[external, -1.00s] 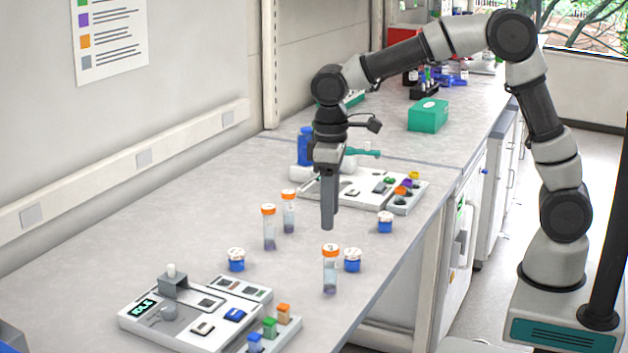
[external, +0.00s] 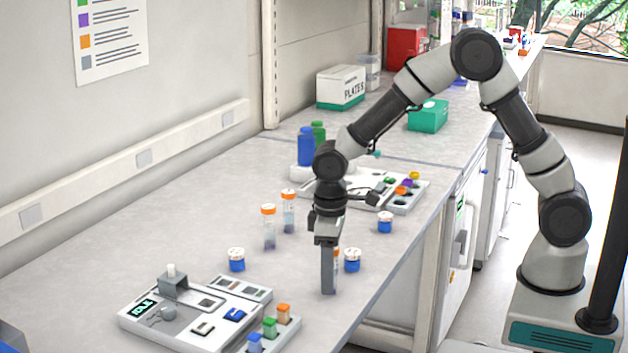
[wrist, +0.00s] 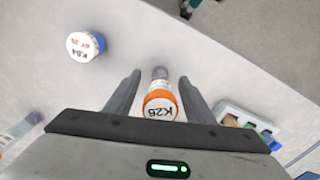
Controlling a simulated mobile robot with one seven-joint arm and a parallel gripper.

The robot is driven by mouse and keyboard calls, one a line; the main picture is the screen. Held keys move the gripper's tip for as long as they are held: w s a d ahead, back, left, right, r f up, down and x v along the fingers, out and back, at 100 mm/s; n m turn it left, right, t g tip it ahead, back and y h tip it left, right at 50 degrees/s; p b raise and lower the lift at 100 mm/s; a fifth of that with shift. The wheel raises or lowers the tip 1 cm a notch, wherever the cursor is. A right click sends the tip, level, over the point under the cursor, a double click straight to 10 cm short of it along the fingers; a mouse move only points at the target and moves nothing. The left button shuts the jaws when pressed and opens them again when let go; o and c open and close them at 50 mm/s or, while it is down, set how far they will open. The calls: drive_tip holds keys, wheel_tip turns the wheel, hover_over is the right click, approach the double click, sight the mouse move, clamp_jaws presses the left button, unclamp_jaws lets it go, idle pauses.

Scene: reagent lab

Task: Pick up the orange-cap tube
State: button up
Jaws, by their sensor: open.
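An orange-cap tube (wrist: 160,104), its cap marked K26, stands between the two fingers of my gripper (wrist: 152,92) in the wrist view. In the external view my gripper (external: 329,288) is low at the table's front edge. It hides most of this tube (external: 337,258), leaving a strip on the right. The fingers are open, one on each side of the tube, with a gap to each. Two more orange-cap tubes stand further back, one on the left (external: 269,228) and one beside it (external: 288,212).
A blue jar with a white lid (external: 352,260) stands close to the right of my gripper; others stand at left (external: 237,260) and back (external: 385,222). A device marked IDLE (external: 150,325) and a rack of coloured blocks (external: 283,328) are in front.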

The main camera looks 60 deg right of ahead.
drive_tip(key=shift+f, duration=0.4)
drive_tip(key=shift+c, duration=0.4)
drive_tip(key=c, duration=1)
drive_tip(key=shift+c, duration=0.3)
drive_tip(key=shift+r, duration=0.15)
